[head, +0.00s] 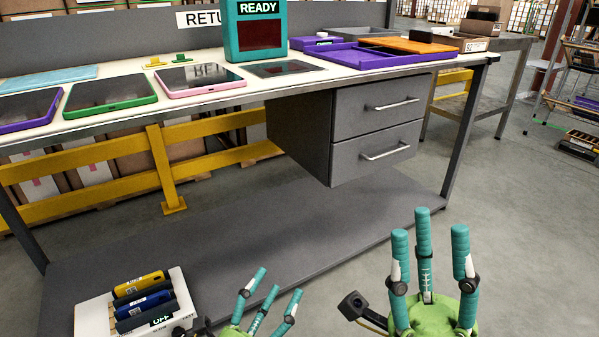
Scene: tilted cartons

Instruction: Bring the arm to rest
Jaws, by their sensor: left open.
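My left gripper (272,297) is at the bottom middle of the head view. Its teal fingers are spread and nothing shows between them.
A grey workbench (270,89) with drawers (375,132) spans the view. Tablets (110,91), a teal READY box (256,30) and a purple tray (345,58) are on it. Floor (540,220) at right is clear.

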